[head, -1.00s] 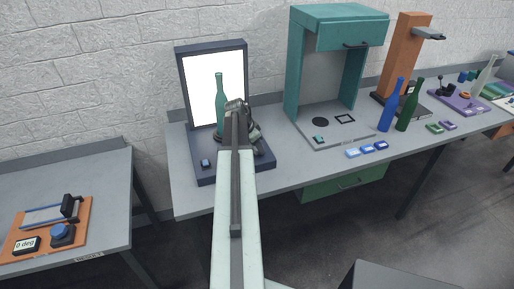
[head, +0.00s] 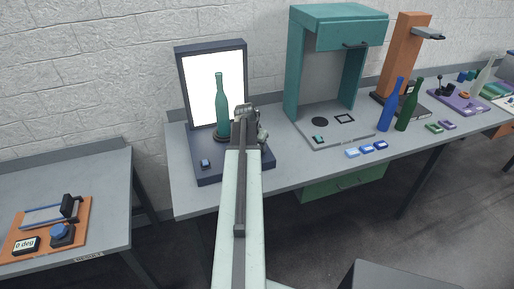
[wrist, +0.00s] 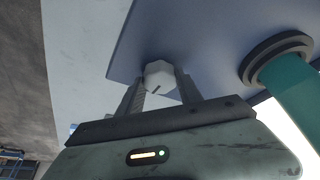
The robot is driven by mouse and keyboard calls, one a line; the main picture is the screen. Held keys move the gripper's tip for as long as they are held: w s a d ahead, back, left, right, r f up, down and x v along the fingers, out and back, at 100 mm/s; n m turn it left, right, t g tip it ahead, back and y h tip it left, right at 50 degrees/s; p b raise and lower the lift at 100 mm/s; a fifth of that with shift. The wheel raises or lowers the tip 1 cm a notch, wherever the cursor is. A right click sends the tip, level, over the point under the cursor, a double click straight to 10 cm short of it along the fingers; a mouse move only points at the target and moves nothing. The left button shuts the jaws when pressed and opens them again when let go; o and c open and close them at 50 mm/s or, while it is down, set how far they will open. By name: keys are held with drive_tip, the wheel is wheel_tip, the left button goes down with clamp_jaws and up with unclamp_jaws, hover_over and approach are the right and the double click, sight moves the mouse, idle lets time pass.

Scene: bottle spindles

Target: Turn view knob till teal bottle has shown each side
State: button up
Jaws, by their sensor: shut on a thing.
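The teal bottle (head: 222,108) stands upright on a dark round spindle in front of the bright backlit panel (head: 203,98). In the wrist view its lower part (wrist: 294,92) shows at the right, on the dark ring of the spindle (wrist: 262,58). A pale faceted knob (wrist: 160,76) with a dark mark line sits at the edge of the blue-grey base. My gripper (wrist: 161,88) is shut on this knob, one finger on each side. In the head view my arm hides the knob.
A small blue switch (head: 205,163) sits on the dark base. A teal booth (head: 291,75) stands to the right, then a blue bottle (head: 391,105) and a green bottle (head: 409,106). An orange tray (head: 75,240) lies on the left table.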

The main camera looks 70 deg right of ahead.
drive_tip(key=shift+s, duration=0.1)
idle(0.3)
drive_tip(key=o, duration=1.4)
drive_tip(key=shift+c, duration=0.2)
drive_tip(key=p+v, duration=0.7)
drive_tip(key=shift+a+r, duration=0.2)
drive_tip(key=shift+r, duration=0.15)
